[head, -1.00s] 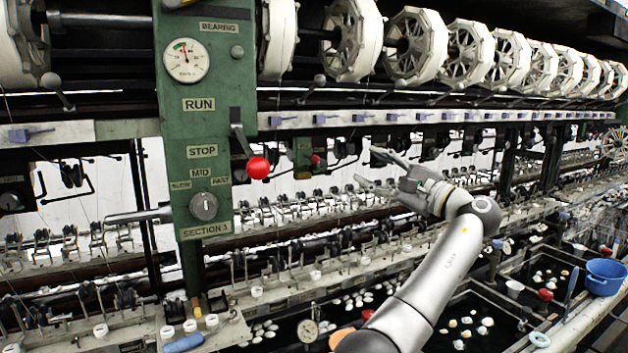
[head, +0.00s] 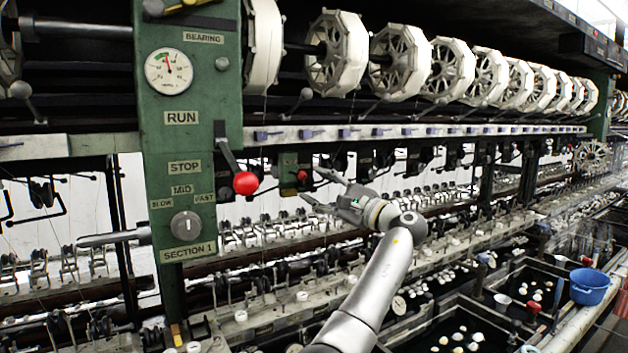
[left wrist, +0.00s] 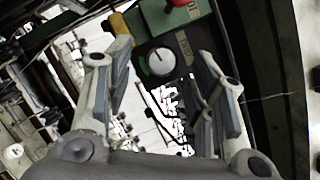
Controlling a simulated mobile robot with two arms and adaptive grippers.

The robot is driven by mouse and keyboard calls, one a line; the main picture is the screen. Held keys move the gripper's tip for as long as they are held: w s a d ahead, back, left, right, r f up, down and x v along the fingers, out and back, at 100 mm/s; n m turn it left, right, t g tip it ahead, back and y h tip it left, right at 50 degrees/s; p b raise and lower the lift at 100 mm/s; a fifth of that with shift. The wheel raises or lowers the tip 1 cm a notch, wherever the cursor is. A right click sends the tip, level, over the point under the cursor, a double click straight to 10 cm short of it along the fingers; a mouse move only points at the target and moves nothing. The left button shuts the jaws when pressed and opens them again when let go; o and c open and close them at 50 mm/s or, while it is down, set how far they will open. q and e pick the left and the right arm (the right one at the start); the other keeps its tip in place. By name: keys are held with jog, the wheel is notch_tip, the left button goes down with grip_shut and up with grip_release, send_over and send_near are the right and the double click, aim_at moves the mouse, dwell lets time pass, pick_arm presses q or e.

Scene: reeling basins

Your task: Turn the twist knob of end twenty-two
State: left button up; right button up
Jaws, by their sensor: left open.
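In the left wrist view a round pale-faced twist knob (left wrist: 159,62) sits on a dark box with a green part above it. A small label is beside it, but I cannot read its number. My left gripper (left wrist: 168,66) is open and empty, its fingers on either side of the knob in the picture, apart from it. In the head view the left gripper (head: 312,185) points left, near a small green box (head: 289,172) with a red ball. The knob cannot be made out there. My right gripper is not in view.
A green post (head: 190,130) labelled Section 1 carries a gauge, a red-ball lever (head: 245,183) and a larger speed knob (head: 186,225). White reels (head: 400,62) line the top. Dark basins with cocoons and a blue bucket (head: 590,286) are at lower right.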

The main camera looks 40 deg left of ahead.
pick_arm(q)
jog(key=shift+x, duration=0.85)
jog(key=c, duration=1)
jog(key=shift+c, duration=0.2)
jog(key=shift+n, duration=0.3)
